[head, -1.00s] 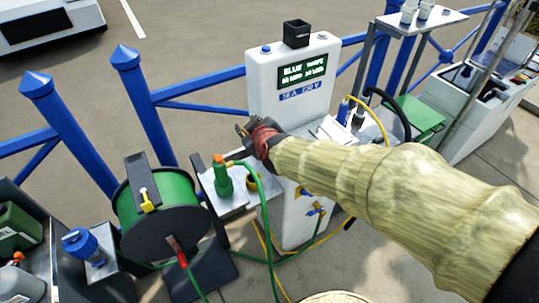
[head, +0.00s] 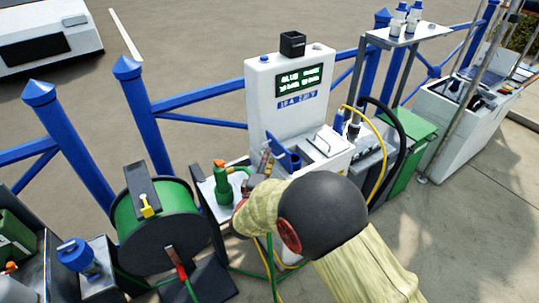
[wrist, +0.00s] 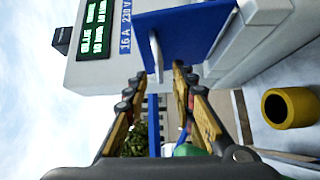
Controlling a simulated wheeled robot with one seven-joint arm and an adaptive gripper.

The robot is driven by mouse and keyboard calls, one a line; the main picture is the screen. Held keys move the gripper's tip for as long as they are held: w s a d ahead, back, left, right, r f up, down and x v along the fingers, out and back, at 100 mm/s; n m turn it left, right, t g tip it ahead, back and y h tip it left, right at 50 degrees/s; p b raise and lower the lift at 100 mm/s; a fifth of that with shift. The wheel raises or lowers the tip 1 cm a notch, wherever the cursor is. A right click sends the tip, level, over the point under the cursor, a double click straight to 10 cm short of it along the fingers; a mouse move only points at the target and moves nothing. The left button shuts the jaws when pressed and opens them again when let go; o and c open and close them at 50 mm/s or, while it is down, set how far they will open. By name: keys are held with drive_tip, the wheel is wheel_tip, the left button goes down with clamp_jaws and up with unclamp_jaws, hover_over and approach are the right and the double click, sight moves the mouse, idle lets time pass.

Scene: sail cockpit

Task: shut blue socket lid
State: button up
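The blue socket lid (head: 288,160) stands raised on the front of the white power pedestal (head: 268,92), beside its socket ledge. It also shows large in the wrist view (wrist: 195,35), tilted across the top. My gripper (head: 268,152) is at the lid's left side in the head view, very close to it. In the wrist view my gripper (wrist: 158,75) has its fingers apart, with a gap between the tips and nothing clearly held. A pale thin piece shows between the tips at the lid's edge. I cannot tell whether a finger touches the lid.
A yellow ring (wrist: 290,108) is close at right in the wrist view. A green hose reel (head: 160,222) is at left. Yellow and black cables hang right of the pedestal.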

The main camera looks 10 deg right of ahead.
drive_tip(key=shift+b+x, duration=0.6)
drive_tip(key=shift+x, duration=1.5)
clamp_jaws()
